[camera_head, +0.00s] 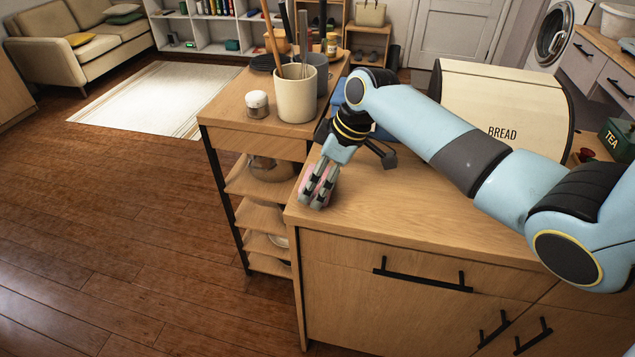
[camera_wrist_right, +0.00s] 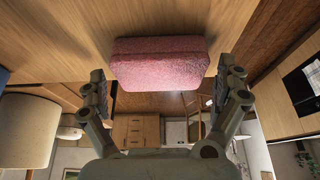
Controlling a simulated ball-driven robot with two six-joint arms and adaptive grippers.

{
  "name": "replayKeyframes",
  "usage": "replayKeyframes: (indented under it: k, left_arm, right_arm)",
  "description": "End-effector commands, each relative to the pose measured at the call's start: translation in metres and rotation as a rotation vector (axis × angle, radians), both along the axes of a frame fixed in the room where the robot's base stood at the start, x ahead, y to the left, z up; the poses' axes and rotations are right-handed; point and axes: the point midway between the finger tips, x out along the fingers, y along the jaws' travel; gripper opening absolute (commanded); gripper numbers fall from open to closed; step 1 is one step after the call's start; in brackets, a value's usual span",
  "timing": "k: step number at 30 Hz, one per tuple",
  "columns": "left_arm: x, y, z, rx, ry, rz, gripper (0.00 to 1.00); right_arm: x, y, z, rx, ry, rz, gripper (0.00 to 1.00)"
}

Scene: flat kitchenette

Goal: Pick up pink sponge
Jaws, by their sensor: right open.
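The pink sponge (camera_head: 304,183) is at the left end of the wooden counter, near its front corner, mostly hidden behind my right gripper (camera_head: 318,187) in the head view. In the right wrist view the sponge (camera_wrist_right: 160,64) is a rounded pink block against the wood surface. My right gripper (camera_wrist_right: 163,84) is open, with one finger on either side of the sponge. A gap shows between the sponge and each finger. My left gripper is in neither view.
A BREAD box (camera_head: 503,108) stands at the counter's back, with a green TEA tin (camera_head: 617,140) to its right. The counter's front middle is clear.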

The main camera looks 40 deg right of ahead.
Motion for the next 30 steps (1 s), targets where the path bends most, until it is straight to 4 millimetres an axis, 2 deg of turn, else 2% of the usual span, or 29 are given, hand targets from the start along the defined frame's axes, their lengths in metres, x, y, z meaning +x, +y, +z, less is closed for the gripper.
replayKeyframes:
  k: [4,10,23,26,30]
  left_arm:
    - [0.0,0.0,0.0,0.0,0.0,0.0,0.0]
    - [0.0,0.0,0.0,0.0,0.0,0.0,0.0]
    - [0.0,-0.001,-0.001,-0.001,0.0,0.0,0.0]
    - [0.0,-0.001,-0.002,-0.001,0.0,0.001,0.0]
    - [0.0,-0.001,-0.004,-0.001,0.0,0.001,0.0]
  right_arm:
    - [0.0,0.0,0.0,0.0,0.0,0.0,0.97]
    - [0.0,0.0,0.0,0.0,0.0,0.0,0.73]
    - [0.0,0.0,0.003,0.0,-0.002,0.001,0.72]
    - [0.0,0.0,0.011,-0.001,-0.002,0.001,0.72]
    - [0.001,-0.001,0.03,-0.002,-0.005,0.001,0.72]
